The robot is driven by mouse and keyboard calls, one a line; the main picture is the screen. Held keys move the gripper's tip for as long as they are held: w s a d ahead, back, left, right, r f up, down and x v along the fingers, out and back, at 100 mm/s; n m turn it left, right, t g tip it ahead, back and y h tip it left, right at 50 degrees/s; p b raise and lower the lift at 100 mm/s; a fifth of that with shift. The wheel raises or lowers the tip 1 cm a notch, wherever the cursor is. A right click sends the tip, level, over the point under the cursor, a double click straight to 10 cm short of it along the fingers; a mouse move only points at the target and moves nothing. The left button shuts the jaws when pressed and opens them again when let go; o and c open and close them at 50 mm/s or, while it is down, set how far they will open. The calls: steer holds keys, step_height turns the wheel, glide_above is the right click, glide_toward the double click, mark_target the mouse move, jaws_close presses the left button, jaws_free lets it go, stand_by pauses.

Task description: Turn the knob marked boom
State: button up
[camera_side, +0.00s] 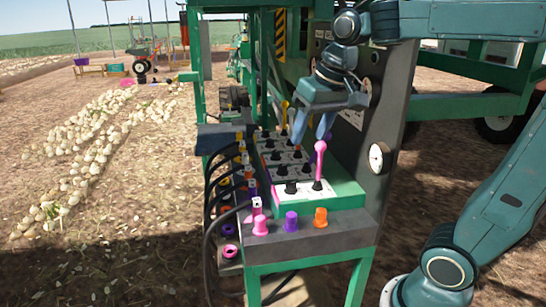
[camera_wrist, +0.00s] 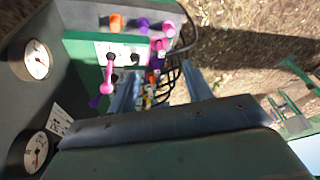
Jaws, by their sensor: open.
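A control console with green-edged white panels (camera_side: 327,187) carries rows of small black knobs (camera_side: 291,187). The lettering is too small to read, so I cannot tell which knob is marked boom. A pink ball-topped lever (camera_side: 320,158) stands upright on the near panel; it also shows in the wrist view (camera_wrist: 108,78). My gripper (camera_side: 309,136) is open and empty, pointing down above the console, behind the pink lever. In the wrist view its two fingers (camera_wrist: 162,76) are spread, partly hiding the knobs between and below them.
Pink, purple (camera_side: 291,221) and orange (camera_side: 320,217) caps stand on the console's front ledge. Black cables (camera_side: 213,190) loop along its left side. A dark upright panel with gauges (camera_side: 377,157) stands close on the right. A purple lever (camera_wrist: 97,102) shows in the wrist view.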

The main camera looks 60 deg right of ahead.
steer(key=w+d+m+g, duration=0.1)
steer(key=w+d+m, duration=0.2)
steer(key=w+d, duration=0.3)
steer(key=m+g, duration=0.3)
steer(key=m, duration=0.4)
glide_above(283, 166)
step_height(283, 166, down, 10)
steer(key=shift+w+d+r+y, duration=0.1)
steer(key=shift+w+y, duration=0.1)
steer(key=shift+y, duration=0.1)
step_height(283, 166, down, 14)
steer(key=shift+r, duration=0.1)
steer(key=c, duration=1)
